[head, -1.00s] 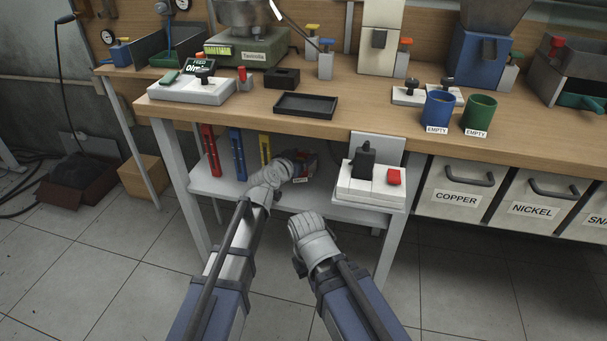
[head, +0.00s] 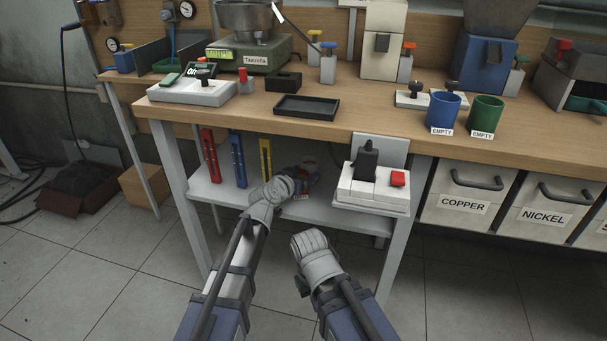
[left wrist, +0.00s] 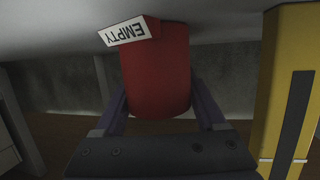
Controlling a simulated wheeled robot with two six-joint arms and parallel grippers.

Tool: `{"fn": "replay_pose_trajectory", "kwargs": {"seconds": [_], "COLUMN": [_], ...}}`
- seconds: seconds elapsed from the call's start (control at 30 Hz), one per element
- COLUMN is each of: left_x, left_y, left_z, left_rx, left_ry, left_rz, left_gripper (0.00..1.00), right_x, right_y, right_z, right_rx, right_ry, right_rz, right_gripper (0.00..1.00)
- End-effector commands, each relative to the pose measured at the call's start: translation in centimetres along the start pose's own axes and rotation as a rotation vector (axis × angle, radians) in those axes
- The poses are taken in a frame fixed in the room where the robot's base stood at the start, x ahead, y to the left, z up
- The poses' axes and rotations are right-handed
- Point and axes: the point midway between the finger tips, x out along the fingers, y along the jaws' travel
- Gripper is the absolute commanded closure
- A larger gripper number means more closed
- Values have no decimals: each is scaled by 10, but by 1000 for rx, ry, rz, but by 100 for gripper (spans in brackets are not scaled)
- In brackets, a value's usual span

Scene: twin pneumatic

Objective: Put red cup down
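The red cup (left wrist: 157,68) fills the middle of the left wrist view, its white EMPTY label (left wrist: 128,31) upside down there. In the head view the cup (head: 309,163) is on or just above the grey lower shelf (head: 330,217), largely hidden by my left gripper (head: 303,180). In the left wrist view the two fingers (left wrist: 158,110) lie along both sides of the cup, seemingly against it. The cup's base appears at or very near the pale shelf surface; contact cannot be made out. My right arm ends in a grey wrist; its fingers do not show.
Red (head: 208,155), blue (head: 237,160) and yellow (head: 265,158) upright pieces stand on the shelf left of the cup. A white switch box (head: 372,190) with a red button is to the right. The tabletop (head: 370,110) overhangs the shelf, with blue (head: 443,113) and green (head: 486,117) cups on it.

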Motion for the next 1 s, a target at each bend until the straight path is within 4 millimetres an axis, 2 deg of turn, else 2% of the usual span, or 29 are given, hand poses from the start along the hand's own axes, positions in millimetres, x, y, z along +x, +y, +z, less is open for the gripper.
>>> {"fn": "replay_pose_trajectory", "kwargs": {"seconds": [0.03,0.2,0.53,0.67,1.0], "left_x": [0,0,-2,-23,-92], "left_y": [0,0,0,1,1], "left_z": [0,0,-5,-5,-5], "left_rx": [0,0,0,0,-1], "left_ry": [0,0,0,0,0], "left_rz": [0,0,0,-1,-2], "left_gripper": [20,1,0,0,0], "right_x": [0,0,-5,-11,-32], "right_y": [0,0,0,1,3], "right_z": [0,0,0,1,2], "right_rx": [0,0,-1,-2,-7], "right_ry": [0,0,0,0,0], "right_rz": [0,0,0,0,0], "right_gripper": [100,100,100,100,100]}}
